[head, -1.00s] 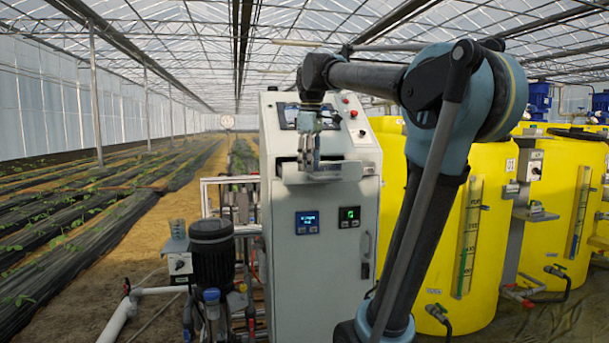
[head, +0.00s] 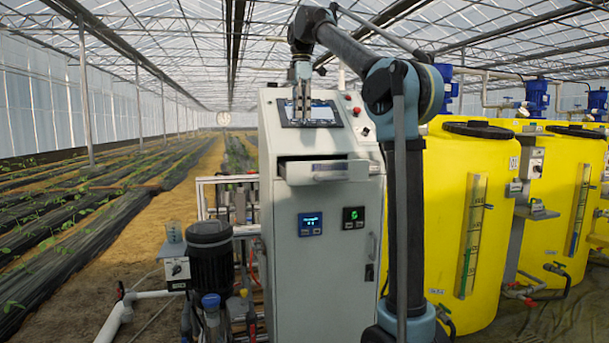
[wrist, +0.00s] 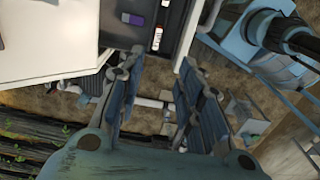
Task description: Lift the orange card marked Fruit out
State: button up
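My gripper (head: 302,118) hangs fingers down above the open drawer (head: 300,173) of the grey cabinet, in front of its screen. In the wrist view my gripper (wrist: 165,95) has its two ribbed blue fingers well apart, with nothing between them. The dark inside of the drawer (wrist: 187,35) shows beyond the fingertips at the top. A purple card (wrist: 133,19) and a narrow pale piece (wrist: 157,38) lie in it. I cannot make out an orange card marked Fruit; the drawer's inside is hidden in the head view and cut off in the wrist view.
The cabinet's screen (head: 312,113) is close behind my gripper. Yellow tanks (head: 470,215) stand to the right. A dark pump (head: 210,245) and white pipes (head: 118,318) stand low at the left.

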notch_tip(320, 180, down, 11)
jog(key=shift+a+f, duration=0.1)
jog(key=shift+w+a+f, duration=0.1)
jog(key=shift+w+f, duration=0.1)
jog(key=shift+f, duration=1.1)
jog(key=shift+w+a+f, duration=0.1)
jog(key=shift+w+f, duration=0.05)
jog(key=shift+f, duration=1.1)
grip_shut()
